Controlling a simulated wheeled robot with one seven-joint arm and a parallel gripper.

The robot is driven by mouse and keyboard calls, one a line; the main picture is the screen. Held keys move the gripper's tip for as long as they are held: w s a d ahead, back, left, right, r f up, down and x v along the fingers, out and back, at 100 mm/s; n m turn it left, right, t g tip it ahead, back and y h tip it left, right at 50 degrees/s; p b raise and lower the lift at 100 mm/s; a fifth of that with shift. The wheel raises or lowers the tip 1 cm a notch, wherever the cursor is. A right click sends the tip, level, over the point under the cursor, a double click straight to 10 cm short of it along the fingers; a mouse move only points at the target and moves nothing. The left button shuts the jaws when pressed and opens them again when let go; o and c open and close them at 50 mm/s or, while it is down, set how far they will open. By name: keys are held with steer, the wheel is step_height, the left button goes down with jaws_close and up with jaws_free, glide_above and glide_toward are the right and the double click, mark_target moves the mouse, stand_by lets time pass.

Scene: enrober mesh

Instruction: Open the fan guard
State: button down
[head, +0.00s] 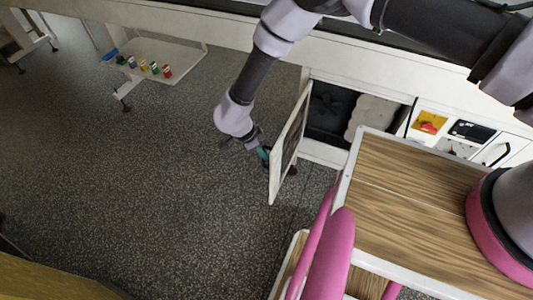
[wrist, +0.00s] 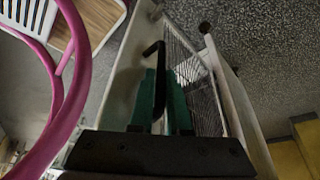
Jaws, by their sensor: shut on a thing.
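The fan guard (head: 291,143), a white-framed mesh panel, stands swung out from the dark opening (head: 331,108) in the machine's white side. My gripper (head: 263,153) is at the guard's face, to the left of the panel. In the wrist view, the gripper's teal fingers (wrist: 162,98) are shut on a black bent handle (wrist: 158,82), close against the guard's white frame (wrist: 132,85). The guard's mesh (wrist: 183,60) shows beyond the fingers. The fingertips are partly hidden in the head view.
My wood-topped cart (head: 412,190) with pink rails stands right of the guard. A panel with a red knob (head: 428,127) is right of the opening. A white shelf (head: 165,60) holds several small coloured items at the back left. The grey floor left of the guard is clear.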

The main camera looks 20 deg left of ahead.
steer(key=shift+w, duration=0.15)
steer(key=c, duration=0.9)
jaws_free()
steer(key=v, duration=1)
steer(key=shift+a+r, duration=0.15)
steer(key=shift+r, duration=0.15)
